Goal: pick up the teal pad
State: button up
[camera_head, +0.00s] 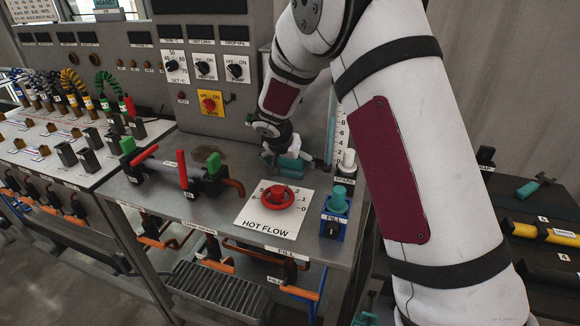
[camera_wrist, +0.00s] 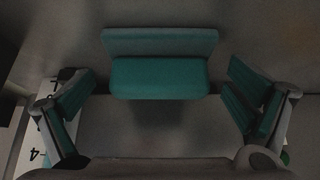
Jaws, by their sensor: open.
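The teal pad (camera_wrist: 158,78) is a block with a darker upper face and a brighter lower face in the wrist view. It sits on the grey metal surface, near the top middle. My gripper (camera_wrist: 162,92) is open, with one teal-lined finger at the left and one at the right. The pad lies between and somewhat beyond the fingers, with a gap on both sides and no contact seen. In the head view my gripper (camera_head: 282,157) is low over the back of the bench. Teal shows there, but I cannot separate pad from fingers.
A red handwheel (camera_head: 279,198) on a white HOT FLOW plate stands in front of my gripper. A blue fixture with a teal knob (camera_head: 338,200) is to the right. Pipework with a red lever (camera_head: 182,168) is to the left. The control panel (camera_head: 215,62) rises behind.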

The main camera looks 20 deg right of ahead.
jog(key=c, duration=1.4)
jog(key=shift+o, duration=0.2)
jog(key=shift+s, duration=0.1)
jog(key=shift+s+a+r, duration=0.3)
jog(key=shift+r, duration=0.15)
jog(key=s+a+r, duration=0.2)
jog(key=s, duration=0.1)
jog(key=s+a+r, duration=0.2)
jog(key=s, duration=0.2)
jog(key=s+a+r, duration=0.3)
jog(key=s, duration=0.1)
jog(key=shift+a+b, duration=0.1)
jog(key=shift+b, duration=0.3)
